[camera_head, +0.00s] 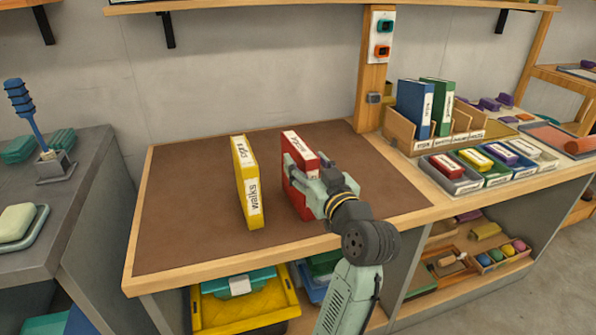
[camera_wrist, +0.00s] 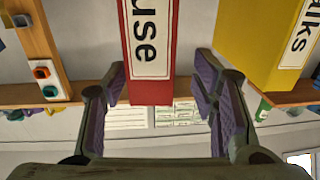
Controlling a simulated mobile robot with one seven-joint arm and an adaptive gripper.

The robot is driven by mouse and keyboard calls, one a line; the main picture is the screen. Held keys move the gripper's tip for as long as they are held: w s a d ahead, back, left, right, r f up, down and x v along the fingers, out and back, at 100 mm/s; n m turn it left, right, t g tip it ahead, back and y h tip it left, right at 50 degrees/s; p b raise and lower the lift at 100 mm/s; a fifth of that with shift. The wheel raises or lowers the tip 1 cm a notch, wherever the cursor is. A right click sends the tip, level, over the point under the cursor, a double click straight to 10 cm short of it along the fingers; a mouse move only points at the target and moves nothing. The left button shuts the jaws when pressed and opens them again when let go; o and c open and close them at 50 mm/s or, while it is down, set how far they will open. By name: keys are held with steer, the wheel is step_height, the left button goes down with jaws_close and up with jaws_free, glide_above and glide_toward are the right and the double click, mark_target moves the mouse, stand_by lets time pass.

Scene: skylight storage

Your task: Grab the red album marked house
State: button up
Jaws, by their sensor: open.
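The red album (camera_head: 297,198) stands upright on the brown desk mat (camera_head: 195,185), with a white label. In the wrist view the red album (camera_wrist: 128,60) shows label letters ending in "use"; the rest is cut off. My gripper (camera_head: 304,172) is open at the album, partly covering it in the head view. In the wrist view my gripper (camera_wrist: 160,84) has one finger on each side of the album's spine. A gap shows on the right, and the left finger is closer to it. Contact is not visible.
A yellow album (camera_head: 247,185) marked "walks" stands upright left of the red one. A wooden post (camera_head: 371,90) rises behind. A holder with blue and green albums (camera_head: 415,108) and several small boxes (camera_head: 490,158) are on the right. The mat's left part is clear.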

steer(key=x, duration=0.2)
steer(key=p+x, duration=0.1)
steer(key=x, duration=0.1)
steer(key=p+x, duration=0.1)
steer(key=x, duration=0.1)
steer(key=shift+w+d+f, duration=0.2)
steer(key=shift+w, duration=0.15)
steer(key=shift+c, duration=0.3)
jaws_close()
stand_by(0.5)
